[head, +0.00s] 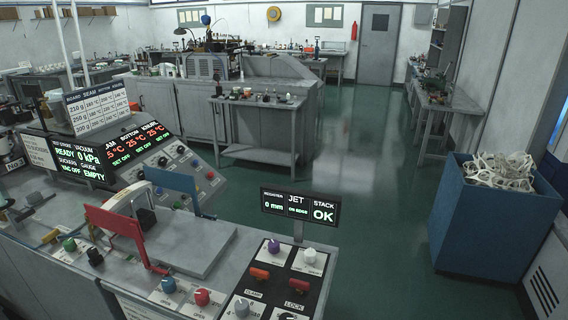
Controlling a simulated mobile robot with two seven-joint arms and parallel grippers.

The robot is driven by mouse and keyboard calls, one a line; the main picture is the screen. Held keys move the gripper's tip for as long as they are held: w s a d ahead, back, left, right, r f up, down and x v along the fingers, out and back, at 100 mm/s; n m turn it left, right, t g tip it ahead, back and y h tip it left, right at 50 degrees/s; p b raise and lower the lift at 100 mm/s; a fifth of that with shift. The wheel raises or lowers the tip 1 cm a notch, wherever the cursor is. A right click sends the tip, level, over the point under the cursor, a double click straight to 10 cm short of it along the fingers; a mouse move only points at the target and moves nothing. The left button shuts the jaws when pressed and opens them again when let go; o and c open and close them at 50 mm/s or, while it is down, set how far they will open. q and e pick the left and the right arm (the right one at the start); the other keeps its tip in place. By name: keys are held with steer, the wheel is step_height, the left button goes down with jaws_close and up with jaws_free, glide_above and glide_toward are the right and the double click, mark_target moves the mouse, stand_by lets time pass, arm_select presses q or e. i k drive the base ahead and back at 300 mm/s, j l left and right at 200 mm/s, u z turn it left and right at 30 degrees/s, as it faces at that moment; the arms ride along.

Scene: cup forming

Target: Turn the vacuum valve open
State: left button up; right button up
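A status display (82,156) at the left of the machine reads READY, vacuum 0 kPa, VAC OFF and gauge EMPTY. Below it, a yellow lever (50,236) sits on the left panel, with a green knob (69,244) and a black knob (95,257) nearby. I cannot tell from the small labels which of these is the vacuum valve. Neither of my grippers is in view.
A red plate (114,221) stands upright beside a grey block (185,245) on the machine's top. A display (300,206) on a post rises at the right, above several knobs. A blue bin (490,215) stands at right. The green floor (350,200) between is clear.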

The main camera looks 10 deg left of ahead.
mark_target(51, 237)
steer(key=u, duration=1.4)
